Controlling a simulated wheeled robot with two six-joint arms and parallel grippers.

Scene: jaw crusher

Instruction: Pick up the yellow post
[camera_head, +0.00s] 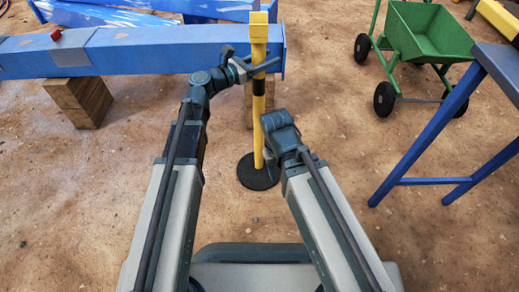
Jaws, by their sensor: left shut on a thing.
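The fingers of my right gripper cannot be made out.
A long blue beam (140,52) lies behind the post, propped on wooden blocks (80,100). A green wheelbarrow (428,35) stands at the back right. A blue-legged table (430,130) stands at the right. The dirt floor between post and table is clear.

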